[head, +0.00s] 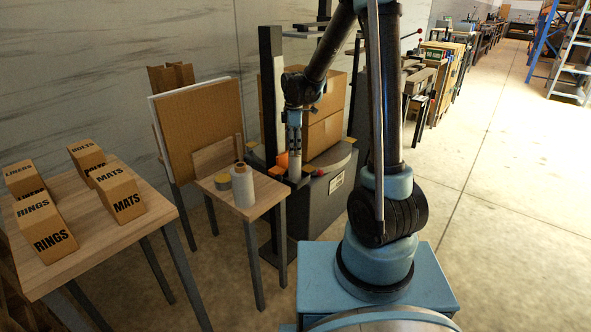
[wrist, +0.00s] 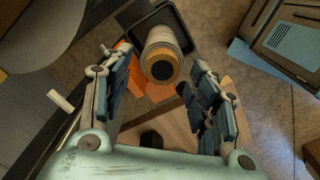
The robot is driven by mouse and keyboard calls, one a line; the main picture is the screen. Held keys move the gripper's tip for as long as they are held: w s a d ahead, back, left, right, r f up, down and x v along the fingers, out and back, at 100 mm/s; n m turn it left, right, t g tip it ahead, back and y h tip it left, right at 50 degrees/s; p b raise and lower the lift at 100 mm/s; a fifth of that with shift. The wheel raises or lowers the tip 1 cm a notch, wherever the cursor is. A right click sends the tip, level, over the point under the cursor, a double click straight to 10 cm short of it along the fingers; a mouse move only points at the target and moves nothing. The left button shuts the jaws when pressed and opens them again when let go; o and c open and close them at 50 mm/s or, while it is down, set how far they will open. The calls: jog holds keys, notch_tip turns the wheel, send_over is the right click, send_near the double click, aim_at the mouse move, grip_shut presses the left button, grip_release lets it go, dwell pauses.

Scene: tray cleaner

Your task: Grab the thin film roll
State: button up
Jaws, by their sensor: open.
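A pale, slim film roll (head: 295,164) stands upright at the wrapping machine, just below my gripper (head: 294,123). In the wrist view a film roll (wrist: 161,42) with a tan core and dark centre hole shows end-on, between and beyond my gripper's fingers (wrist: 160,66). My gripper is open, with a gap visible on both sides of the roll. A second, wider film roll (head: 242,188) with a brown core stands on the small wooden table (head: 264,192). I cannot tell which roll the task means. The lower part of the slim roll is hidden.
An orange part (head: 282,160) sits beside the slim roll. Stacked cartons (head: 325,133) stand on the machine. A table (head: 85,235) with several labelled boxes is at left.

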aim_at(295, 165)
jog(key=shift+s+d+f, duration=0.1)
jog(key=shift+d+f, duration=0.05)
jog(key=shift+f, duration=4.6)
jog(key=c, duration=1.1)
